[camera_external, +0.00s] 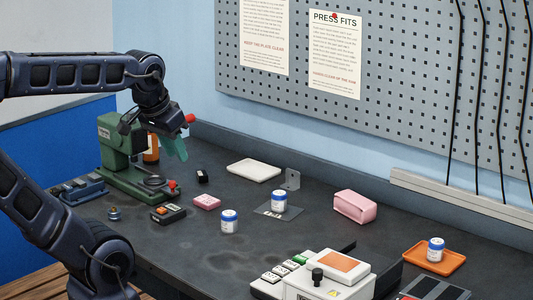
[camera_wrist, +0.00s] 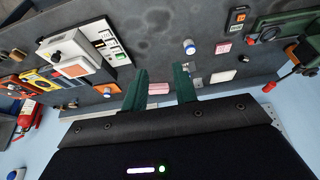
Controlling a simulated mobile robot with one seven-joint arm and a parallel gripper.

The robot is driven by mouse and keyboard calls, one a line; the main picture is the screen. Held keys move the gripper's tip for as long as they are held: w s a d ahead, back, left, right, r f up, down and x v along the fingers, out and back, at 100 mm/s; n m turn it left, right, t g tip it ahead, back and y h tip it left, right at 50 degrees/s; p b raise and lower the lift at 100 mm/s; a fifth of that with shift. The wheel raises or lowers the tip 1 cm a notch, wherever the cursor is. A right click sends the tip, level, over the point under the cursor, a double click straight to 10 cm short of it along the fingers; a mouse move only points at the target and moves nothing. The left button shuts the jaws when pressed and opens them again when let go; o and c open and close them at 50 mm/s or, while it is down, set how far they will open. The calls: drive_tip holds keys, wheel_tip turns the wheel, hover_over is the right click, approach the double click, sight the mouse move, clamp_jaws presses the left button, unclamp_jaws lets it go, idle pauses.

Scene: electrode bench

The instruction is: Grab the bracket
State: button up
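The bracket (camera_external: 290,179) is a small grey L-shaped metal piece with a hole in its upright face. It stands on the dark bench behind a blue-lidded jar (camera_external: 279,201) in the external view. In the wrist view the bracket (camera_wrist: 197,80) is small and partly hidden beside the right finger.
A green press (camera_external: 117,141) stands on the left. A white machine (camera_external: 326,278) is at the front. The pegboard wall (camera_external: 430,75) rises behind.

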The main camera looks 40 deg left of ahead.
drive_tip(key=w+a+r+n+g, duration=0.15)
drive_tip(key=w+r+n, duration=0.3)
drive_tip(key=w, duration=0.95)
drive_tip(key=n+g+h, duration=0.1)
drive_tip(key=n+g, duration=0.2)
drive_tip(key=n, duration=1.1)
hover_over(293, 185)
drive_tip(key=a, duration=0.1)
drive_tip(key=shift+m, duration=0.25)
wheel_tip(293, 185, down, 30)
drive_tip(key=shift+s+a+r, duration=0.15)
drive_tip(key=shift+r, duration=0.05)
drive_tip(key=shift+w+d+f, duration=0.1)
drive_tip(key=shift+d+f, duration=0.05)
drive_tip(key=shift+f, duration=0.75)
drive_tip(key=shift+w+d+f, duration=0.1)
drive_tip(key=shift+d+f, duration=0.1)
drive_tip(key=shift+f, duration=0.65)
drive_tip(key=shift+w+d+f, duration=0.1)
drive_tip(key=shift+d+f, duration=0.05)
drive_tip(key=shift+f, duration=0.75)
clamp_jaws()
